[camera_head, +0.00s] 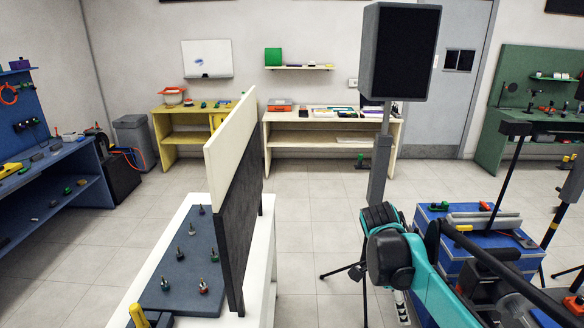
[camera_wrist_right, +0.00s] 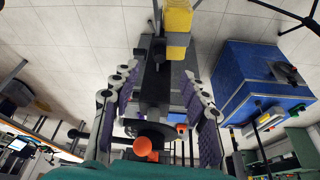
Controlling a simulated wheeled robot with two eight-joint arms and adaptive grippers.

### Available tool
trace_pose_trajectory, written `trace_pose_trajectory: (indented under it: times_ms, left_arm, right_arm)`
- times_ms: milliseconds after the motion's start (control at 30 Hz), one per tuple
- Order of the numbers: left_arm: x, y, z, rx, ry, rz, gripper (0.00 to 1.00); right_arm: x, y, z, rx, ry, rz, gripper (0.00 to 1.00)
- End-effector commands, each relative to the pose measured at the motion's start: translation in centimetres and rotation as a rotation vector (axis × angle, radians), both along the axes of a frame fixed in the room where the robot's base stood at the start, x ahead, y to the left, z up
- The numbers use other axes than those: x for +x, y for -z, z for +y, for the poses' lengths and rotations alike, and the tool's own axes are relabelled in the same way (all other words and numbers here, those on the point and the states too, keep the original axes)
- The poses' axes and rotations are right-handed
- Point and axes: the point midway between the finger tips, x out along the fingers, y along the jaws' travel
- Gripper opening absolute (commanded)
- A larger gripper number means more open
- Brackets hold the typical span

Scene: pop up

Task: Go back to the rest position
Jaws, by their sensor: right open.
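My right arm, in teal and black, is folded at the lower right of the head view. A light finger of my right gripper (camera_head: 402,308) shows below its dark joint, pointing down. In the right wrist view the right gripper (camera_wrist_right: 160,75) has its two fingers with purple pads spread wide apart. I see nothing held between the pads; a dark structure and a yellow block (camera_wrist_right: 177,20) show beyond them. My left gripper is not in view.
A white table (camera_head: 262,265) with an upright black and cream panel (camera_head: 237,210) stands left of my right arm. A grey mat (camera_head: 185,265) on it holds several small pegs. A black speaker (camera_head: 400,52) on a stand and blue cases (camera_head: 455,265) are close by. Open floor lies beyond.

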Motion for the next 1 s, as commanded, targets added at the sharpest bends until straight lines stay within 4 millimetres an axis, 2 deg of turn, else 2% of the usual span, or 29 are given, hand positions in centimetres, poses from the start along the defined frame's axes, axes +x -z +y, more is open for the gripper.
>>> trace_pose_trajectory:
  times_ms: [267, 400, 500, 600, 700, 1000]
  left_arm:
    - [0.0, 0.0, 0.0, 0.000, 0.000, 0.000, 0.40]
    - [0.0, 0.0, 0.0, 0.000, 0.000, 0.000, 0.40]
    - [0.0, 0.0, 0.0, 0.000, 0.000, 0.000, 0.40]
    - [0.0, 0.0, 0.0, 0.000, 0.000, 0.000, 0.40]
    - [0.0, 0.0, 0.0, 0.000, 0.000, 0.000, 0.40]
    - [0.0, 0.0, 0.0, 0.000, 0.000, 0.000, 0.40]
  right_arm:
    - [-4.9, 1.8, 5.8, 0.078, -0.844, -0.075, 0.45]
    - [-7.1, 3.3, 8.7, 0.004, -1.289, -0.131, 0.45]
    - [-8.3, 4.4, 10.4, -0.081, -1.539, -0.160, 0.45]
    - [-9.0, 5.2, 11.5, -0.163, -1.709, -0.174, 0.45]
    - [-9.4, 5.6, 12.1, -0.220, -1.805, -0.182, 0.45]
    - [-9.5, 5.7, 12.3, -0.247, -1.847, -0.181, 0.45]
